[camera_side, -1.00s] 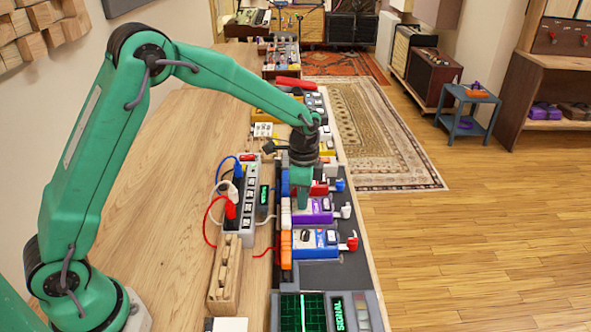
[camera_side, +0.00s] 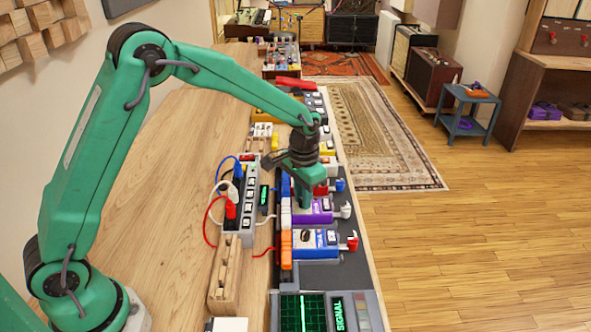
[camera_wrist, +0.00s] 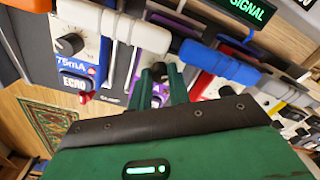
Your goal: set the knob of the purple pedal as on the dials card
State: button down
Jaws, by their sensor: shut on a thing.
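The purple pedal (camera_side: 319,213) sits in the row of pedals on the dark board, between a blue and a red pedal. My gripper (camera_side: 304,202) points down over it and hides its knob in the side view. In the wrist view my two green fingertips (camera_wrist: 160,76) are shut on the dark knob (camera_wrist: 158,70) of the purple pedal, one on each side. The fingers cover part of its dial, so I cannot read the setting. I cannot make out the dials card in either view.
The blue pedal (camera_side: 315,243) with a red plug is close on the near side, and the red pedal (camera_wrist: 205,86) on the other. A power strip (camera_side: 248,200) with cables stands to the left. A unit with a green screen (camera_side: 303,312) is at the front.

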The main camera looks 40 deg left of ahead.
jog(key=shift+n, duration=0.4)
jog(key=c, duration=1.3)
grip_release()
jog(key=shift+m, duration=0.5)
